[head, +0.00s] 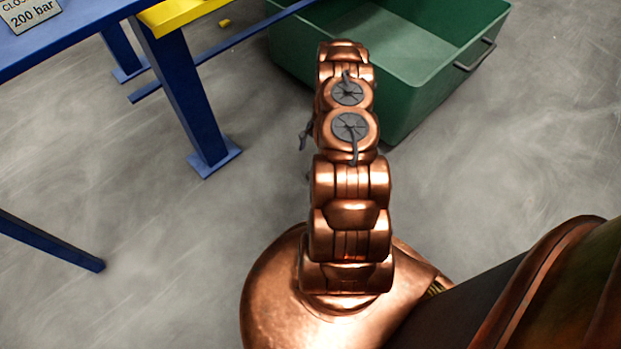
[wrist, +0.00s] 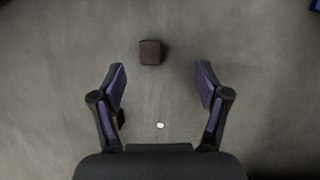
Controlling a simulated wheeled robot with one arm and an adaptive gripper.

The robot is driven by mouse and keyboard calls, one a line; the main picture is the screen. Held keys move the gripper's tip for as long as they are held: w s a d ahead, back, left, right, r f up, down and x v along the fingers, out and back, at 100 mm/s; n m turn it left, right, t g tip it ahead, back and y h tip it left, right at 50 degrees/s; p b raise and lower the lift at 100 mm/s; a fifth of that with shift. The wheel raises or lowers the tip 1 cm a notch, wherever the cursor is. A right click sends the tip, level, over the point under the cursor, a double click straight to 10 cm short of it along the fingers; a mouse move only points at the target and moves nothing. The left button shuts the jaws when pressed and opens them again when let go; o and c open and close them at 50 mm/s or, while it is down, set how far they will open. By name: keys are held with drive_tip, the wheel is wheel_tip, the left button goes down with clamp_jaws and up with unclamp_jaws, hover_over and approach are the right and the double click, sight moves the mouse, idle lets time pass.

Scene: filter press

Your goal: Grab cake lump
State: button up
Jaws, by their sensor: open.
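A dark brown, block-shaped lump (wrist: 151,52), apparently the cake lump, lies on the grey floor in the wrist view. My gripper (wrist: 161,82) is open and empty, with its two purple-padded fingers wide apart. The lump appears beyond the fingertips, a little left of the middle between them, and apart from both. In the head view my copper arm hides most of the gripper, and I cannot make out the brown lump there.
A green bin (head: 420,95) stands on the floor at the top. A blue frame (head: 185,90) with legs stands at left. A small yellow piece (head: 225,22) lies near it. A small white spot (wrist: 160,125) shows between my fingers. Floor at right is clear.

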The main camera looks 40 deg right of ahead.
drive_tip(key=shift+m, duration=0.4)
drive_tip(key=f, duration=0.4)
drive_tip(key=s+d+f+b, duration=0.1)
drive_tip(key=f, duration=0.1)
drive_tip(key=b+x, duration=0.1)
drive_tip(key=x, duration=0.1)
drive_tip(key=b+x, duration=0.1)
drive_tip(key=x, duration=0.1)
drive_tip(key=b+x, duration=0.1)
drive_tip(key=x, duration=0.2)
drive_tip(key=shift+s+d, duration=0.3)
drive_tip(key=shift+d, duration=0.05)
drive_tip(key=shift+a+f, duration=0.15)
drive_tip(key=shift+f, duration=0.2)
drive_tip(key=c, duration=1.3)
drive_tip(key=shift+r, duration=0.15)
